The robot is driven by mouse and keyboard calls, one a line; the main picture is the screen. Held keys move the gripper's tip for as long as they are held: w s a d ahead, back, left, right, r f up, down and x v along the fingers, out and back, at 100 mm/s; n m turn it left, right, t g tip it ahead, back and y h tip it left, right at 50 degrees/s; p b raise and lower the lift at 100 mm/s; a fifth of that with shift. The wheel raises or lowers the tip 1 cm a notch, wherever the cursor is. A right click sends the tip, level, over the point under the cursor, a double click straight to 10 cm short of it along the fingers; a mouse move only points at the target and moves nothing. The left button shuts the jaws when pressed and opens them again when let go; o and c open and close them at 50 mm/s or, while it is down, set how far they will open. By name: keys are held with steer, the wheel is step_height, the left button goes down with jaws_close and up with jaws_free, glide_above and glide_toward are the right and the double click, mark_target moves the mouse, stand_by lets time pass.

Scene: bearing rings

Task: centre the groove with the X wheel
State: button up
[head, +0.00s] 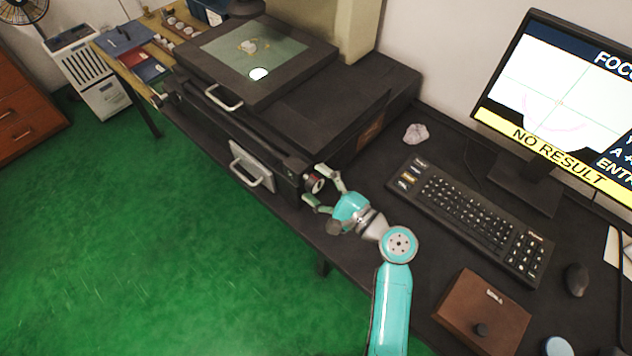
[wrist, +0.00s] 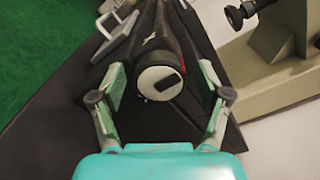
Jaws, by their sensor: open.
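The X wheel (head: 314,184) sits at the right end of the dark stage rail on the machine's front. In the wrist view the wheel (wrist: 160,85) shows as a pale round face with a dark slot. My gripper (head: 324,186) is open, with one finger on either side of the wheel; in the wrist view its fingers (wrist: 160,90) stand apart from it. The monitor (head: 560,95) shows crosshair lines, a faint pink curve and a yellow band reading "NO RESULT". The stage plate (head: 290,77) carries a greenish glass area with a small ring and a bright light spot.
A keyboard (head: 470,215), a mouse (head: 576,279) and a brown box (head: 482,312) lie on the dark table right of my arm. A crumpled pale lump (head: 416,133) lies behind the keyboard. Metal handles (head: 250,164) stick out at the machine's front.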

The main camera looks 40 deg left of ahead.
steer(key=shift+a, duration=0.3)
steer(key=c, duration=1.2)
steer(key=shift+o, duration=0.2)
steer(key=shift+n, duration=3.3)
steer(key=o, duration=1.2)
steer(key=shift+c, duration=0.2)
